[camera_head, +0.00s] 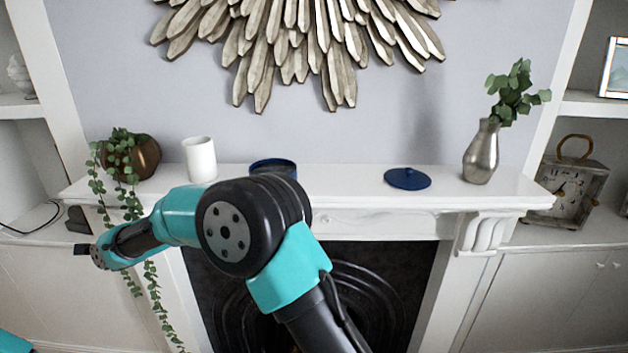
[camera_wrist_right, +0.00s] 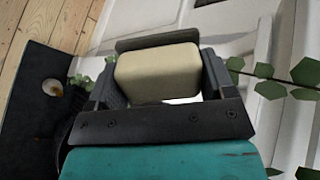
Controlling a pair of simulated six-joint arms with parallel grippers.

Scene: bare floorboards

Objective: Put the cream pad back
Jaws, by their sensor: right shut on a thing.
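The cream pad (camera_wrist_right: 157,72) is a pale block with rounded edges, seen in the right wrist view between the dark jaws of my right gripper (camera_wrist_right: 160,82). The right gripper is shut on it. In the head view my right arm reaches across to the left, and its gripper (camera_head: 86,250) is at the left end of the mantel, below the shelf level and near the trailing plant. The pad cannot be made out in the head view. My left gripper is out of view.
On the white mantel (camera_head: 340,182) stand a bronze pot with a trailing plant (camera_head: 146,157), a white cup (camera_head: 199,158), a dark blue container (camera_head: 273,166) partly behind my arm, a blue lid (camera_head: 407,179) and a silver vase (camera_head: 482,152). The shelf between container and lid is clear.

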